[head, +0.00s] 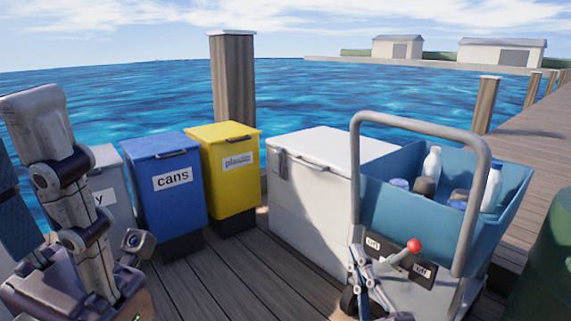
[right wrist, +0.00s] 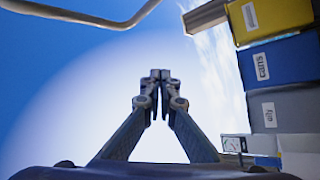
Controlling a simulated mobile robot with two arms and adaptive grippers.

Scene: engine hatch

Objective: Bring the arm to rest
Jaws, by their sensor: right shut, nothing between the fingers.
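My right gripper (head: 358,262) is low in the head view, in front of the cart's lever panel. In the right wrist view its two fingers (right wrist: 160,76) meet at the tips, with nothing between them. The lever (head: 402,257) with a red knob (head: 414,246) stands just right of the gripper. I cannot tell from this angle whether they touch. My left arm (head: 75,200) is folded at the left edge of the head view, and its gripper cannot be made out there.
Yellow (head: 232,185), blue "cans" (head: 178,215) and grey (head: 112,205) bins stand left. A dark green rounded object (head: 545,265) is at right. Bare planks (head: 225,285) lie between.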

